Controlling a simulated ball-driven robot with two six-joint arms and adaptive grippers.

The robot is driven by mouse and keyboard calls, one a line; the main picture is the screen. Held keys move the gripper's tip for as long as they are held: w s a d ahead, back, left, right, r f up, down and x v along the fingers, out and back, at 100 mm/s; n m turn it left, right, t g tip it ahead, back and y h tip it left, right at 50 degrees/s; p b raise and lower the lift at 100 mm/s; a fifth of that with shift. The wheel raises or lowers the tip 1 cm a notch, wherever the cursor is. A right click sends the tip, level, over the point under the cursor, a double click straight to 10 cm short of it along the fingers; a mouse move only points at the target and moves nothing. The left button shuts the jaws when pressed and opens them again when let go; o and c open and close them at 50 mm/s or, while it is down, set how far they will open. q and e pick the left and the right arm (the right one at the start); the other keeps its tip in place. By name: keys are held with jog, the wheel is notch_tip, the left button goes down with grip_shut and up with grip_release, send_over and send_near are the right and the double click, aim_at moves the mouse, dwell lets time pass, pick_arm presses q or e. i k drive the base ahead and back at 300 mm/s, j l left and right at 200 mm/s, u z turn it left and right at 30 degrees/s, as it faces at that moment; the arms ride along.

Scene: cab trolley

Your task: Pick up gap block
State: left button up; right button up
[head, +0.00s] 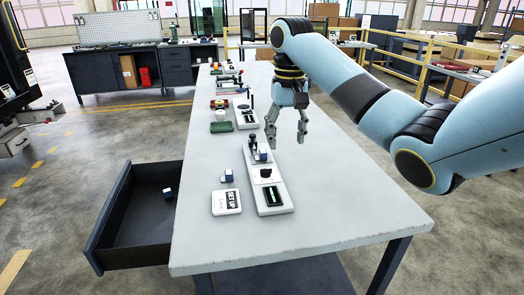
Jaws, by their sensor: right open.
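Small blue-and-white blocks show in the head view, and I cannot tell which is the gap block. One block (227,176) lies on the table left of the white fixture (277,205). Another block (261,156) is at the fixture's far end, beside a dark upright part. A third block (168,193) lies in the open drawer. My right gripper (287,144) is open and empty, fingers pointing down, above the table just right of the fixture's far end. My left gripper is not in view.
The long pale table (330,215) is clear at its near right. The dark drawer (112,215) sticks out left. A second fixture (246,117), a green item (221,127) and several tools lie farther back.

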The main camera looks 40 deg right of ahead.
aim_at(263, 153)
jog(key=i+l, duration=0.7)
jog(key=i, duration=0.1)
